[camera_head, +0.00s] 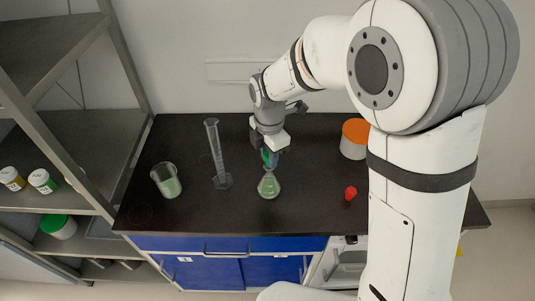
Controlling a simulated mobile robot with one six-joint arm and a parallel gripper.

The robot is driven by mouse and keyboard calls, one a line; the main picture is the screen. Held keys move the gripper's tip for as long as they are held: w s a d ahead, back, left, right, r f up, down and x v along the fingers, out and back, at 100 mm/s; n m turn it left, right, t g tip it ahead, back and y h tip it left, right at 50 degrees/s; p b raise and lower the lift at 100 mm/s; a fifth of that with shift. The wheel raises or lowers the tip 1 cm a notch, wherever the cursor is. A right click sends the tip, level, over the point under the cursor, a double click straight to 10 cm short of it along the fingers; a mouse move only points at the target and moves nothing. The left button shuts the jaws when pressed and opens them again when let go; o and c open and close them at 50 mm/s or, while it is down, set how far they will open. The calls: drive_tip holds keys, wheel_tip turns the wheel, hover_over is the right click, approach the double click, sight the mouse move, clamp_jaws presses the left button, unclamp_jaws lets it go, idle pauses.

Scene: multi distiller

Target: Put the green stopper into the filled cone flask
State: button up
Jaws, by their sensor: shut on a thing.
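The cone flask (269,187) stands upright on the black bench top, with pale green contents in its lower part. My gripper (271,157) points down right above the flask's neck. It is shut on the green stopper (265,156), of which only a small green part shows beside the fingers. The stopper is at or just above the flask's mouth; I cannot tell whether it touches or sits in it. The fingers hide most of the stopper and part of the neck.
A beaker with pale green contents (167,181) and a tall measuring cylinder (216,155) stand left of the flask. A red stopper-like piece (350,193) and an orange-lidded jar (355,138) are to the right. Shelves (75,140) stand left of the bench. The front middle is clear.

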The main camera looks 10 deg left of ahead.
drive_tip(key=shift+f+b, duration=0.7)
drive_tip(key=shift+f, duration=0.25)
drive_tip(key=o, duration=1)
wheel_tip(320, 180, up, 8)
drive_tip(key=shift+f+b, duration=0.2)
drive_tip(key=shift+b, duration=0.25)
drive_tip(key=shift+r, duration=0.2)
